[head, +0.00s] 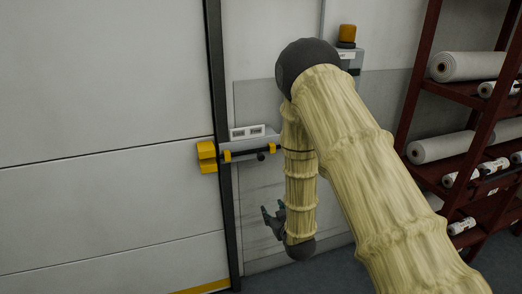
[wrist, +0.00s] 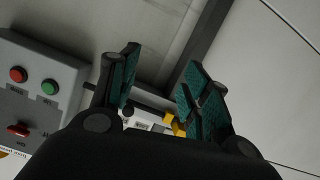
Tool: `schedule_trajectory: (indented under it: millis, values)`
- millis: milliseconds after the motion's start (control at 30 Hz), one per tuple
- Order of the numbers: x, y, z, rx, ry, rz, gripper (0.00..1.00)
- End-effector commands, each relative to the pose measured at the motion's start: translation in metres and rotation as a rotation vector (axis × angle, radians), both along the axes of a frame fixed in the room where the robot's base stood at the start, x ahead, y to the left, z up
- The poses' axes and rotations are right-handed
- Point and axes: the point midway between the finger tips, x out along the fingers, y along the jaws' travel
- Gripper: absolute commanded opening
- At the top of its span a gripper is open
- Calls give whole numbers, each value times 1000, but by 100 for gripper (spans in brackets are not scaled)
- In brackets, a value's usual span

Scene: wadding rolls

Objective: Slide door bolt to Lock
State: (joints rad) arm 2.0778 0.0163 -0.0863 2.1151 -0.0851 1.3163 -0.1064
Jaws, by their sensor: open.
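The door bolt (head: 236,154) is a dark horizontal bar with a small knob (head: 262,157), mounted beside the door's dark edge. A yellow keeper (head: 207,156) sits on the door (head: 110,130) at its left. A white label plate (head: 247,131) is above the bolt. My gripper (head: 272,222) hangs below and right of the bolt, apart from it. In the wrist view my gripper (wrist: 156,90) is open with nothing between its fingers. A yellow part (wrist: 178,128) and part of the dark bar show beyond the fingers. My arm hides the bolt's right end in the head view.
A grey control box (wrist: 35,90) with red and green buttons stands left in the wrist view. An orange beacon (head: 347,34) tops a grey box behind my arm. A dark red rack (head: 412,85) with white rolls (head: 465,66) stands at the right.

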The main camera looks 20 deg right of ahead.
Motion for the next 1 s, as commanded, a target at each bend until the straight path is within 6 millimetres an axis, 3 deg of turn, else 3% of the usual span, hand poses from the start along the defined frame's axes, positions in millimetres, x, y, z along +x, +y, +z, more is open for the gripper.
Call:
schedule_trajectory:
  millis: [33, 100, 200, 300, 533, 1000]
  values:
    - [19, -1, 36, -10, -73, 8, 48]
    - [38, -3, 70, -22, -159, 19, 48]
    - [54, -4, 105, -35, -242, 27, 48]
    - [63, -6, 123, -43, -287, 31, 48]
    - [82, -6, 129, -46, -300, 32, 48]
    - [153, -4, 129, -45, -298, 33, 48]
